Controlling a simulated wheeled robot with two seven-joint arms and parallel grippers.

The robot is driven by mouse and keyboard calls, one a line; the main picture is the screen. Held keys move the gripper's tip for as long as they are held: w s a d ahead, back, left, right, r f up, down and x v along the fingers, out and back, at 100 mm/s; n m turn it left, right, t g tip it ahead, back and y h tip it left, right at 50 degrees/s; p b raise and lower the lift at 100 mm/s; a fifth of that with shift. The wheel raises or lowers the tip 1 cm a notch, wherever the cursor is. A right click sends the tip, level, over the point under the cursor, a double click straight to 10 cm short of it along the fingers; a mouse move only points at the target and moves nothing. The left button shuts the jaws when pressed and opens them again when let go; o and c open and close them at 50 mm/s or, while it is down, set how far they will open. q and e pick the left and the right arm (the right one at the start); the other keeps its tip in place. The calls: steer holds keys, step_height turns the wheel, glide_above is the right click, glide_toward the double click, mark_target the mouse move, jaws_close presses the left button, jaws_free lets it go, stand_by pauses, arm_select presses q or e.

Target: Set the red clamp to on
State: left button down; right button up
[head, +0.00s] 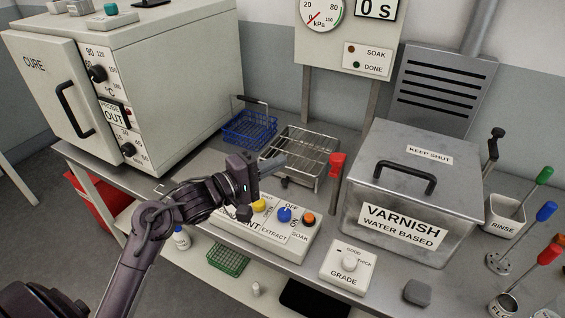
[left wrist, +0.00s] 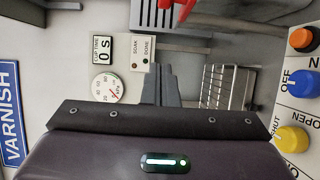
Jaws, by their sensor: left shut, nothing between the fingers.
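The red clamp (head: 337,163) stands upright at the right side of the wire rack, left of the varnish tank. A red part, likely the same clamp, shows at the top edge of the left wrist view (left wrist: 182,9). My left gripper (head: 279,161) is shut and empty, above the control box and in front of the wire rack, left of the clamp and apart from it. Its closed fingers also show in the left wrist view (left wrist: 161,75). My right gripper is not in view.
A wire rack (head: 302,148) and a blue basket (head: 249,129) sit behind the control box (head: 270,236) with its coloured knobs. The varnish tank (head: 405,232) with a handled lid stands right. A grade box (head: 347,268) is in front. The cure oven (head: 170,75) stands left.

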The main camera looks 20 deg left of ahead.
mark_target(339, 158)
arm_select(q)
steer(key=w+d+p, duration=0.2)
steer(key=w+d, duration=0.4)
steer(key=d, duration=0.1)
steer(key=shift+d+p, duration=0.3)
steer(key=shift+f, duration=0.1)
steer(key=shift+d, duration=0.1)
